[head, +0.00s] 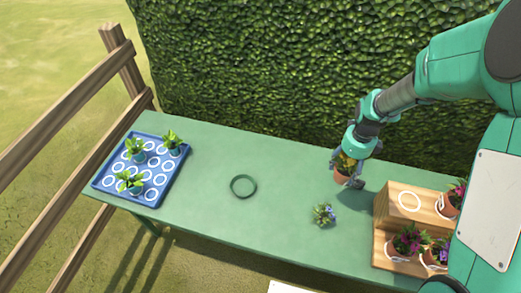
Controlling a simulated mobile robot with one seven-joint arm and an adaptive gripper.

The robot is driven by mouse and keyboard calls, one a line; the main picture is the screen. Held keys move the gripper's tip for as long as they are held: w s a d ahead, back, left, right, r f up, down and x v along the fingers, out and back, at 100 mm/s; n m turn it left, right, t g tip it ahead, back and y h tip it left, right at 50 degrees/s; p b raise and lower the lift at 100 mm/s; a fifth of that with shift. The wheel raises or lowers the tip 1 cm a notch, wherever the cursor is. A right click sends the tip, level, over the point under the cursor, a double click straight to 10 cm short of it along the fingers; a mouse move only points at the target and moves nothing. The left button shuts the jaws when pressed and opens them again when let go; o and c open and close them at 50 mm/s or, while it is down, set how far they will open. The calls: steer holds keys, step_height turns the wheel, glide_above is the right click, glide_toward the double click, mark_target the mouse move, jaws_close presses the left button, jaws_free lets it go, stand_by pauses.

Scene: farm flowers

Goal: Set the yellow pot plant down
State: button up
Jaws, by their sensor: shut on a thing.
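The yellow pot plant (342,166) is a terracotta pot with green leaves and a hint of yellow. My gripper (350,176) is shut on it, at the back right part of the green table (290,162). The gripper hides part of the plant. I cannot tell whether the pot touches the table or hangs a little above it.
A stepped wooden stand (385,218) at the right holds several potted flowers; a white ring (409,202) marks its upper step. A blue tray (110,182) with seedlings is left. A hedge (270,80) stands behind.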

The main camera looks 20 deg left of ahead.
steer(key=a+f+n+b, duration=0.2)
steer(key=a+f+n, duration=0.2)
steer(key=a, duration=1.5)
steer(key=w+a+f+n+b, duration=0.1)
steer(key=a+f+n+b, duration=0.2)
steer(key=a, duration=1.7)
step_height(320, 180, down, 4)
steer(key=n, duration=0.2)
steer(key=shift+w+a+n, duration=0.25)
steer(key=shift+n, duration=0.05)
steer(key=w+a+f+b, duration=0.1)
steer(key=w+a+b, duration=0.2)
steer(key=w+a, duration=0.6)
steer(key=w, duration=0.3)
steer(key=shift+f, duration=0.35)
steer(key=shift+w+a, duration=0.3)
steer(key=shift+w, duration=0.1)
steer(key=shift+f+b, duration=0.85)
steer(key=shift+f, duration=0.85)
